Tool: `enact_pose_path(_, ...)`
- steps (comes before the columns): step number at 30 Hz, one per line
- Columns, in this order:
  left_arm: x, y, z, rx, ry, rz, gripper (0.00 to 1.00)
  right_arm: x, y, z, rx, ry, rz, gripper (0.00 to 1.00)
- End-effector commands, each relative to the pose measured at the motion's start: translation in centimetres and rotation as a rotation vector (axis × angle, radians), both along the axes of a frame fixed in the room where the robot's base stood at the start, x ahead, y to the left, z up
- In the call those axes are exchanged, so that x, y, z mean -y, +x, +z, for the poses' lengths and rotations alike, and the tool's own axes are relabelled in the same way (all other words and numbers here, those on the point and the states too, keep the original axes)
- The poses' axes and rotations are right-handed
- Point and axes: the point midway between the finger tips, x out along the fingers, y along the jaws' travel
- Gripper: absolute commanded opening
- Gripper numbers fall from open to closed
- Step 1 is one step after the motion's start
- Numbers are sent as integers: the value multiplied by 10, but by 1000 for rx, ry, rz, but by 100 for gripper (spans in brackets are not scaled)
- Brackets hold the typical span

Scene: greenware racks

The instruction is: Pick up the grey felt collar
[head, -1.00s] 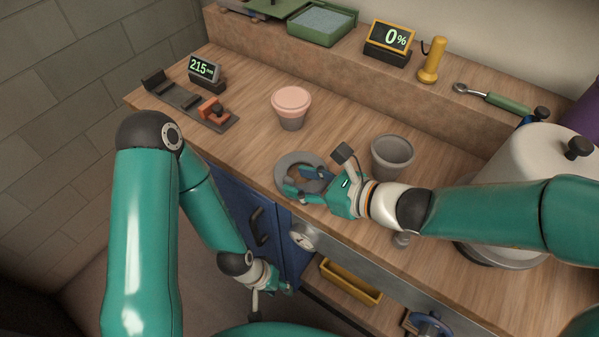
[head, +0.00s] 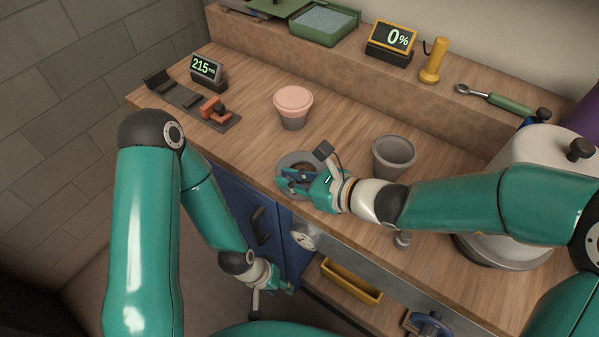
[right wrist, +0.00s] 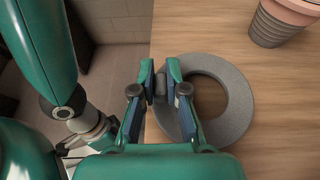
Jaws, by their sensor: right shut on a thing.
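The grey felt collar (head: 293,158) is a flat ring at the front edge of the wooden counter. In the right wrist view the collar (right wrist: 241,103) shows its open centre. My right gripper (head: 284,179) is at the collar's near left side and hides part of it in the head view. In the right wrist view the right gripper (right wrist: 162,82) is shut on the ring's left band. The collar appears to lie on or very close to the counter. My left gripper (head: 284,287) hangs low in front of the blue cabinet; its fingers are too small to read.
A pink-topped grey pot (head: 293,107) stands behind the collar, and an empty grey pot (head: 393,157) stands to its right. A large white lidded vessel (head: 535,165) is at the right. The counter left of the collar is mostly clear.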

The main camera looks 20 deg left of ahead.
Motion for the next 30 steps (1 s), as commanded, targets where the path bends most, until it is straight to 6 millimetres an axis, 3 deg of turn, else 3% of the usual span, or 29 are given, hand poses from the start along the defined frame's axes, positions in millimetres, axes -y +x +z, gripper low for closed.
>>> enact_pose_path(8,0,0,1,0,0,0,40,0,0,6,2,0,0,0)
enact_pose_path(14,0,0,6,0,0,0,40,0,0,26,4,3,0,0)
enact_pose_path(20,0,0,19,0,0,0,40,0,1,71,8,3,-1,0)
enact_pose_path(30,0,0,53,0,0,0,40,1,1,163,6,1,-1,0)
